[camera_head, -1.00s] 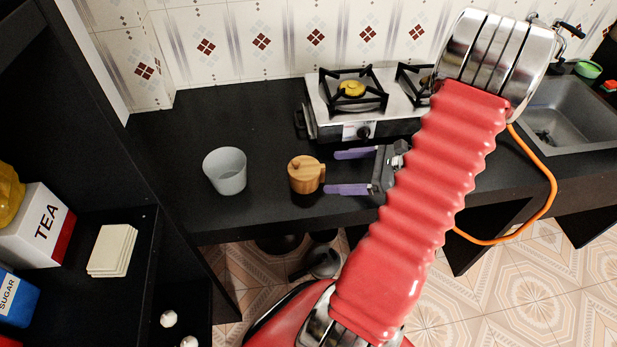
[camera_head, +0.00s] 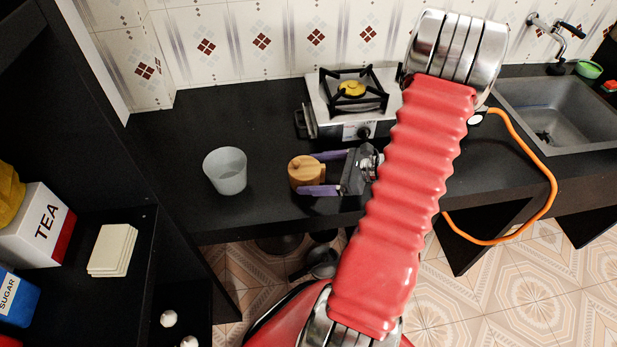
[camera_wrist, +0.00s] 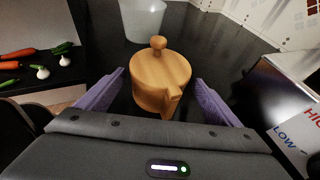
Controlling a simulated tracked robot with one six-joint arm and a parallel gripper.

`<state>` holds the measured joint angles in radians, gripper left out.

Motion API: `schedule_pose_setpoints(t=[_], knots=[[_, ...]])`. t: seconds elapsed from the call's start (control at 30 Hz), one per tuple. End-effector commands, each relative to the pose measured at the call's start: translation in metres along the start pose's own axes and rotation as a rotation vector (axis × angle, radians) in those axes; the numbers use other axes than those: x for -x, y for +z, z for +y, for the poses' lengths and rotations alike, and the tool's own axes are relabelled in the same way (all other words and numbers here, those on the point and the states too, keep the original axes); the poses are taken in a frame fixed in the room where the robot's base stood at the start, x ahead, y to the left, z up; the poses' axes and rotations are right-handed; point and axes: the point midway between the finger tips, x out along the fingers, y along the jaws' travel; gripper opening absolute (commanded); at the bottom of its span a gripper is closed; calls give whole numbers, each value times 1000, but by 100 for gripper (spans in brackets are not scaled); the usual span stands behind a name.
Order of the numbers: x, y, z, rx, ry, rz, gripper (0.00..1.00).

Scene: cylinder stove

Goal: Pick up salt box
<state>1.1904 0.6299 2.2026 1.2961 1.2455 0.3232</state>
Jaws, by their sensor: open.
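The salt box is a round wooden pot (camera_head: 304,172) with a knob on its lid, standing upright on the black counter. My gripper (camera_head: 318,173) is open, with its two purple fingers on either side of the box in the head view. In the wrist view the wooden box (camera_wrist: 160,82) sits between the fingers of my gripper (camera_wrist: 160,88), with a gap visible on each side. The lower front of the box is partly hidden by the gripper body.
A grey cup (camera_head: 225,171) stands left of the box. A gas stove (camera_head: 352,104) is behind, with a sink (camera_head: 560,108) to the right. A dark shelf at left holds a tea box (camera_head: 42,228) and a sugar box (camera_head: 17,298). Counter between cup and box is clear.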

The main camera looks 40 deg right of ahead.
Motion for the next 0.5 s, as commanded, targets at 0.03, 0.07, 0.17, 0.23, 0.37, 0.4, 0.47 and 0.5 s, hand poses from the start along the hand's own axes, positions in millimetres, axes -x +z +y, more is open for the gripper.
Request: schedule_pose_setpoints(t=[0.03,0.07,0.17,0.23,0.37,0.4,0.47,0.5], knots=[[-4,0,0,0,1,0,87],[-6,0,0,0,1,0,87],[-7,0,0,0,0,0,87],[-7,0,0,0,-1,0,87],[-7,0,0,0,-1,0,87],[-7,0,0,0,-1,0,87],[-8,0,0,0,0,0,87],[-10,0,1,0,0,0,87]])
